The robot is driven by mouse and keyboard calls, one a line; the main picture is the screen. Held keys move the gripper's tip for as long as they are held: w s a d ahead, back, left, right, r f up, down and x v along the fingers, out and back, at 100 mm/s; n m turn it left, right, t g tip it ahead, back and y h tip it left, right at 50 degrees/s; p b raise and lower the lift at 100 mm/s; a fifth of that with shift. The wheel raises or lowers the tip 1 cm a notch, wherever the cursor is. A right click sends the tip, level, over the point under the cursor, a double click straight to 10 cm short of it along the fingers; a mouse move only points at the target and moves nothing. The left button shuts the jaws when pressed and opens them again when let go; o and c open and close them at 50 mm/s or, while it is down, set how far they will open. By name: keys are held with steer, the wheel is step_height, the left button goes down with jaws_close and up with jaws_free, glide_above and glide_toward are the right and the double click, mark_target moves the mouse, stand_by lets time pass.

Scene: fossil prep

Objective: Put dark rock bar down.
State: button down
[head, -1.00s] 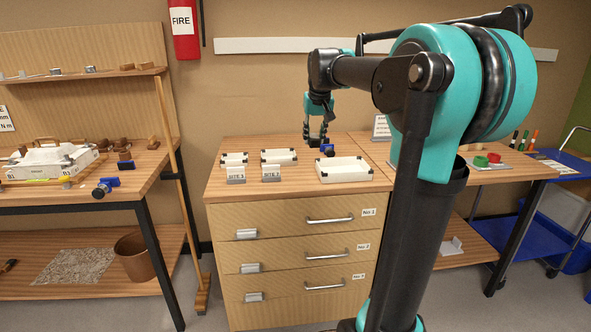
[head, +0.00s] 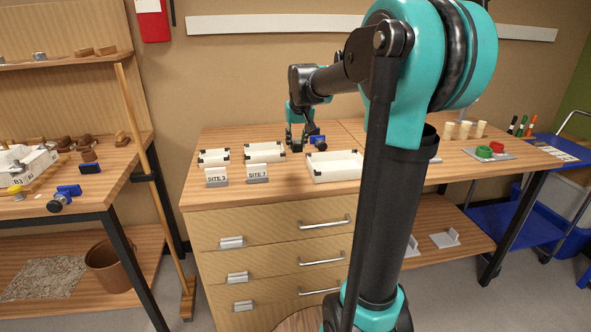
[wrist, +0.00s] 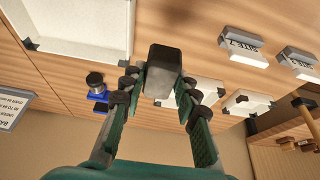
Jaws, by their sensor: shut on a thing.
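My gripper (wrist: 163,84) is shut on the dark rock bar (wrist: 163,72), a dark grey block held between the fingertips in the wrist view. In the head view my gripper (head: 297,138) is over the back of the drawer cabinet's wooden top (head: 210,190), behind the trays; the bar is hard to make out there. The large white tray (head: 318,178) is in front and to the right of my gripper. The middle small tray (head: 264,156) and the left small tray (head: 213,163) lie to its left. I cannot tell whether the bar touches the top.
A SITE 3 sign (head: 216,177) and a SITE 7 sign (head: 257,173) stand before the small trays. A blue and black item (head: 317,142) lies close to my gripper's right. A left bench (head: 120,175) holds a white block; a right table (head: 510,160) holds coloured rings.

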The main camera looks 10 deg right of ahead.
step_height(320, 180, down, 11)
steer(key=shift+r, duration=0.1)
stand_by(0.3)
steer(key=c, duration=1.1)
jaws_free()
steer(key=shift+c, duration=0.2)
